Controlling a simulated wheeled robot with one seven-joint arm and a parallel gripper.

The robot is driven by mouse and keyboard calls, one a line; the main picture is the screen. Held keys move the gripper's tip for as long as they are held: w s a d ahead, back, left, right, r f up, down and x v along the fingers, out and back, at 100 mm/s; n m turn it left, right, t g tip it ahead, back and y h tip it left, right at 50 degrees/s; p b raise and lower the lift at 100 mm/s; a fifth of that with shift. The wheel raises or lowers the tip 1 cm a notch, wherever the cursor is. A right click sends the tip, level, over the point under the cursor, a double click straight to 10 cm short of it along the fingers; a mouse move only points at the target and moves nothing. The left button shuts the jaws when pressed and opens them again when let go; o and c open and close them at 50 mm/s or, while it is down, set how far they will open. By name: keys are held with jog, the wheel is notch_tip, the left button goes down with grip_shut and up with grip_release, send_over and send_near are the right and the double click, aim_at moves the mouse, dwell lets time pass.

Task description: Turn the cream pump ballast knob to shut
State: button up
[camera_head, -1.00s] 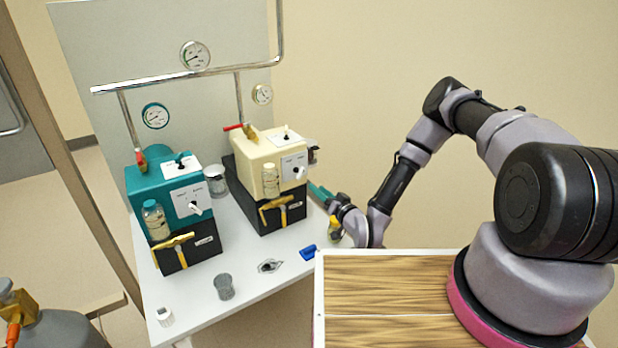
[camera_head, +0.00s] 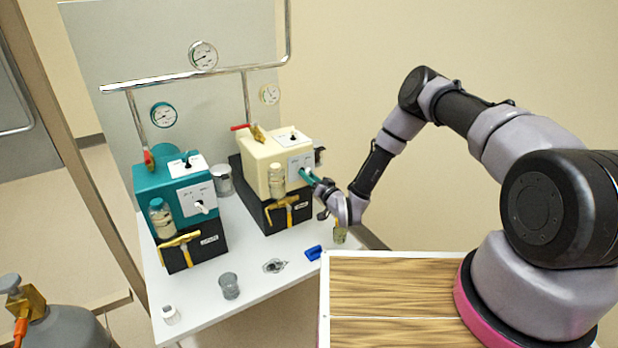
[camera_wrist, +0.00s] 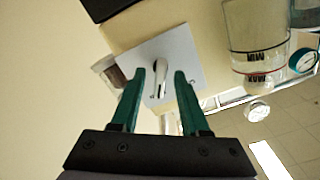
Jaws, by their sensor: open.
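The cream pump (camera_head: 275,165) stands on the white table beside the teal pump. Its front white plate carries a ballast knob, seen in the wrist view as a pale lever-shaped knob (camera_wrist: 158,72) on the plate (camera_wrist: 178,52). My gripper (camera_wrist: 160,75) is open, with one teal finger on each side of the knob. I cannot tell whether either finger touches it. In the head view my gripper (camera_head: 308,177) is at the front plate of the cream pump and covers the knob.
The teal pump (camera_head: 170,187) stands to the left, with its own white knob. A brass tap (camera_head: 283,202) sits low on the cream pump's front. A sight glass bottle (camera_head: 276,180) is left of the plate.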

grip_shut()
jog(key=shift+n, duration=0.4)
jog(key=shift+s+n, duration=0.1)
jog(key=shift+n, duration=2.3)
grip_release()
